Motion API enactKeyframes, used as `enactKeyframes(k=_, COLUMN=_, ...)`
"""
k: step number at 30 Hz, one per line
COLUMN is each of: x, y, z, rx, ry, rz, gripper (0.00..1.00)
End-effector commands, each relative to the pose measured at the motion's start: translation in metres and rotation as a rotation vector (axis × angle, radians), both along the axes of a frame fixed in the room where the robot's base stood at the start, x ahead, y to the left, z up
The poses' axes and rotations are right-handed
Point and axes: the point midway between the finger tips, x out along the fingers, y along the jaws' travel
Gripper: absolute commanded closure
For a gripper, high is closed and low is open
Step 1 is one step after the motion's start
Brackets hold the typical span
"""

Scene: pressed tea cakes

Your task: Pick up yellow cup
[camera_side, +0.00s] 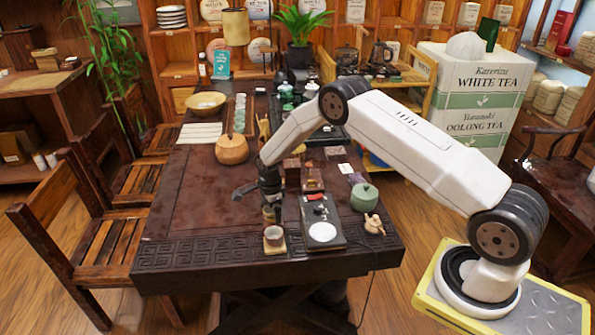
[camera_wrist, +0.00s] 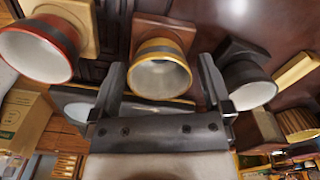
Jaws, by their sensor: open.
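The yellow cup (camera_wrist: 160,72) has a yellow rim, a grey band and a pale inside. In the wrist view it stands on a brown square coaster (camera_wrist: 166,28), between my two fingers. My gripper (camera_wrist: 163,62) is open and empty, with one finger on each side of the cup; I cannot tell whether either touches it. A red-rimmed cup (camera_wrist: 42,50) is to the left and a dark-rimmed cup (camera_wrist: 246,80) to the right. In the side view my gripper (camera_side: 268,208) points down low over the table, and the yellow cup is not clearly visible there.
In the side view a cup (camera_side: 274,235) on a coaster stands at the table's front edge. A dark tray with a white disc (camera_side: 322,232), a green lidded jar (camera_side: 364,197) and a small clay figure (camera_side: 374,224) are to the right. The table's left part (camera_side: 195,200) is clear.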

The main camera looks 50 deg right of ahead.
Motion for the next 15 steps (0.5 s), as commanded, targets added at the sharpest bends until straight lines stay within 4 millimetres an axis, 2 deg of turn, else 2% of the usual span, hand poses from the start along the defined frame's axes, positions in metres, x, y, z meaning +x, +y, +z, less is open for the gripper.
enactKeyframes(k=5, x=-0.0001, y=0.0, z=0.0002, rx=0.0, ry=0.0, rz=0.0, gripper=0.0)
enactKeyframes(k=6, x=-0.0001, y=0.0, z=0.0003, rx=0.0, ry=0.0, rz=0.0, gripper=0.03)
enactKeyframes(k=13, x=-0.0001, y=0.0, z=0.0003, rx=0.0, ry=0.0, rz=0.0, gripper=0.76)
enactKeyframes(k=14, x=-0.0001, y=0.0, z=0.0003, rx=0.0, ry=0.0, rz=0.0, gripper=0.85)
enactKeyframes(k=15, x=0.0, y=0.0, z=0.0004, rx=0.0, ry=0.0, rz=0.0, gripper=0.85)
